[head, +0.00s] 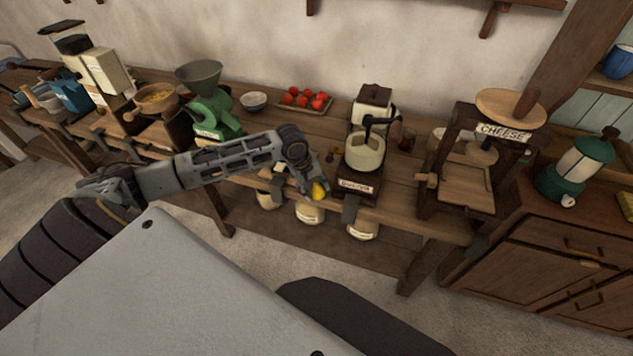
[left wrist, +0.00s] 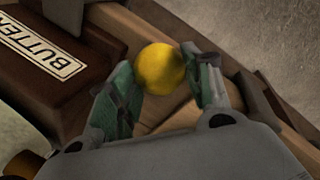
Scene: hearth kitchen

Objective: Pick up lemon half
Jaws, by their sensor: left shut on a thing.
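The lemon half (left wrist: 160,69) shows as a rounded yellow shape between the green-padded fingers of my left gripper (left wrist: 158,88) in the left wrist view. The gripper is shut on it. In the head view the yellow lemon half (head: 318,190) is at the tip of my left gripper (head: 316,186), by the front edge of the long wooden bench, just left of the butter churn stand (head: 357,185). Its cut face is not visible. I cannot tell whether it touches the bench. My right gripper is not in view.
The butter stand's dark base (left wrist: 75,75) is close beside the gripper. A red-fruit tray (head: 304,111), small bowl (head: 253,101) and green grinder (head: 208,110) stand behind my arm. A cheese press (head: 466,185) stands to the right. Pale crocks (head: 309,212) sit below the bench edge.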

